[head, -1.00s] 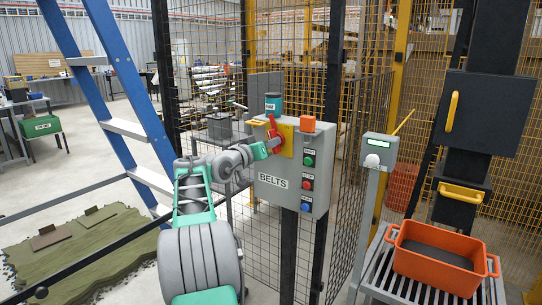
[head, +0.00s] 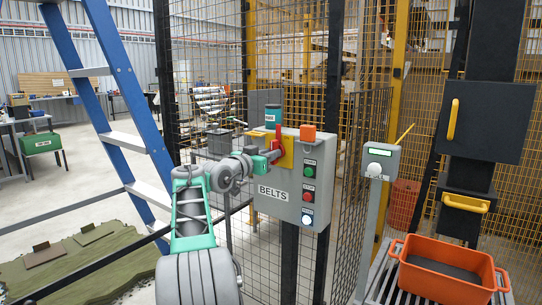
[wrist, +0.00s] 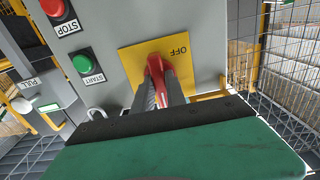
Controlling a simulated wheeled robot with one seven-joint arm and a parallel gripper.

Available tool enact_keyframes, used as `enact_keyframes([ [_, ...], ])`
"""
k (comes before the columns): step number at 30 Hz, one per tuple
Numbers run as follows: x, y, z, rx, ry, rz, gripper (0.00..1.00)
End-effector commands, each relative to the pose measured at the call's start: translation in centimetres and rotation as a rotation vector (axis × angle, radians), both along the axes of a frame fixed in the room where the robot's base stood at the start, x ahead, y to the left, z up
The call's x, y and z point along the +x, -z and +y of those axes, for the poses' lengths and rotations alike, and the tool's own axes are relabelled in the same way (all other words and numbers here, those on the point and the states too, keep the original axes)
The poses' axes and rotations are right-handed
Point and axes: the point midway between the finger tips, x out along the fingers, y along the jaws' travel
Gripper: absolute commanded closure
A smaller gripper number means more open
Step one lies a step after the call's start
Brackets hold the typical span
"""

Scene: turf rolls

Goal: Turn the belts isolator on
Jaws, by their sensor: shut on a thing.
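The grey box marked BELTS (head: 268,208) hangs on the mesh fence in the head view. On its front is a yellow plate (head: 286,158) with the isolator's red handle (head: 277,138), which stands about upright. In the wrist view the red handle (wrist: 166,70) lies in front of the yellow plate (wrist: 133,62), with the word OFF upside down beside it. My gripper (head: 271,156) is shut on the handle; its fingers (wrist: 160,93) also show in the wrist view. Part of the handle is hidden by the fingers.
The box carries a green START button (head: 310,173), a red STOP button (head: 308,196) and a bright blue-white lamp (head: 307,220). A PULL post (head: 376,165) and orange tub (head: 445,290) stand right, a blue ladder (head: 118,75) left.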

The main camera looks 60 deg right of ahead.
Motion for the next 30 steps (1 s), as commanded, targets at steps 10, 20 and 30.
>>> enact_keyframes([
  [10,0.0,0.1,0.0,0.002,0.000,0.000,0.67],
  [20,0.1,0.0,0.2,0.000,-0.001,0.000,0.62],
  [30,1.1,0.1,6.2,0.001,-0.003,0.000,0.62],
])
